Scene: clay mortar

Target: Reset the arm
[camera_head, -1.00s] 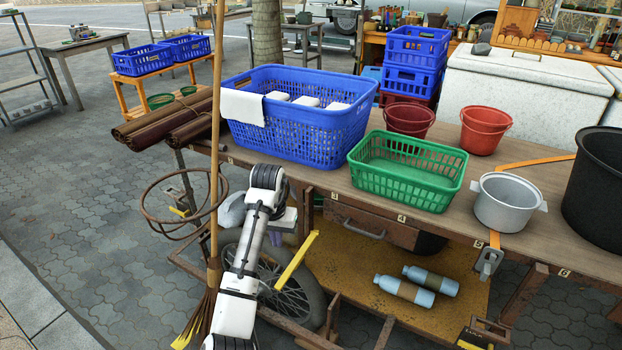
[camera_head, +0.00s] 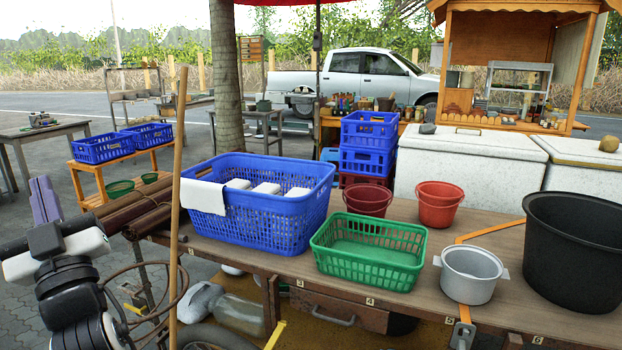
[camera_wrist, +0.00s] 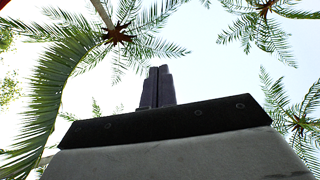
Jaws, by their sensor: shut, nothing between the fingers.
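My gripper (camera_head: 45,199) is at the far left of the head view, at the end of my folded arm. Its fingers are together, point upward and hold nothing. In the wrist view the two dark fingers (camera_wrist: 157,87) stand side by side against the sky, with palm fronds around them. The gripper is left of the cart's tabletop (camera_head: 395,305), apart from the things on it.
On the cart stand a large blue basket (camera_head: 265,215), a green basket (camera_head: 365,262), two red buckets (camera_head: 440,208), a silver pot (camera_head: 470,285) and a black pot (camera_head: 575,255). A wooden pole (camera_head: 177,215) and a rusty ring (camera_head: 150,265) are close to my arm.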

